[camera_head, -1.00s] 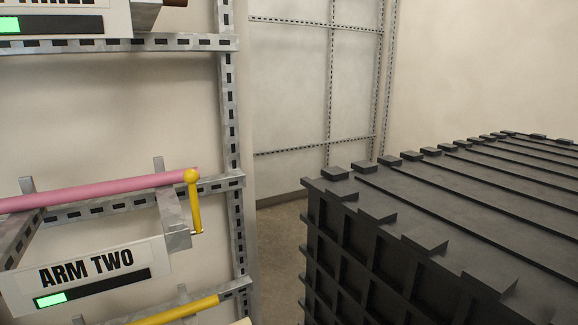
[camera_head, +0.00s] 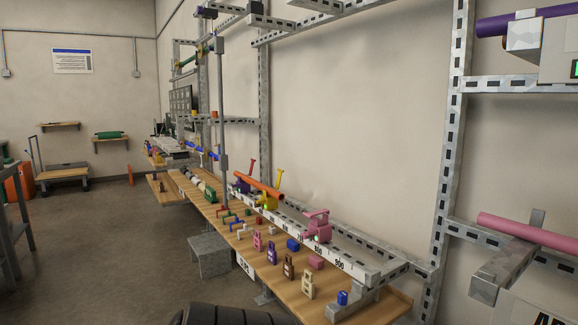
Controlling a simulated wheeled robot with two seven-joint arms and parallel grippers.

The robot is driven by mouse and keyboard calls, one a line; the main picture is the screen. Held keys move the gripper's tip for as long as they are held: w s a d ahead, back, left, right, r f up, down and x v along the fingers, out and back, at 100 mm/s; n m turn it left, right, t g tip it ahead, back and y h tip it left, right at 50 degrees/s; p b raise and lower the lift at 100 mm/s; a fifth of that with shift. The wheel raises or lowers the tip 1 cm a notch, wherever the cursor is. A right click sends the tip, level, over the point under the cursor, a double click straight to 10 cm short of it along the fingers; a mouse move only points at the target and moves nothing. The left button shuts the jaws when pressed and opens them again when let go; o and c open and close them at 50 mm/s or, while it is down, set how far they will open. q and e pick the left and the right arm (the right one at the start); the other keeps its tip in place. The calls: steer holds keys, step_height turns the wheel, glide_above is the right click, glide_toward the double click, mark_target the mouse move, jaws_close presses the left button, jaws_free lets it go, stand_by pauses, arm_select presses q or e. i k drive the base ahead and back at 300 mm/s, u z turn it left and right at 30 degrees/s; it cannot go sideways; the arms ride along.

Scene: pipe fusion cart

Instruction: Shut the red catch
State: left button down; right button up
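Neither of my grippers shows in the head view. No part can be made out for certain as the red catch. On a long wooden bench (camera_head: 385,307) a metal rail carries an orange-red pipe (camera_head: 258,186), with a yellow lever (camera_head: 279,181) and an orange lever (camera_head: 252,166) standing up by it. A pink clamp (camera_head: 317,226) sits farther right along the rail. Small coloured bracket-shaped pieces, some red (camera_head: 231,218), stand on the bench in front of the rail; they are too small to tell open from shut.
Several lock-like blocks (camera_head: 308,284) stand along the bench front. A grey step stool (camera_head: 209,256) is beside the bench. A slotted metal upright (camera_head: 452,130) and a pink pipe (camera_head: 530,232) are at right. A wooden cart (camera_head: 63,173) stands far left.

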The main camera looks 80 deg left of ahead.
mark_target(252, 160)
steer(key=u, duration=3.75)
steer(key=i, duration=3.1)
steer(key=z, duration=1.1)
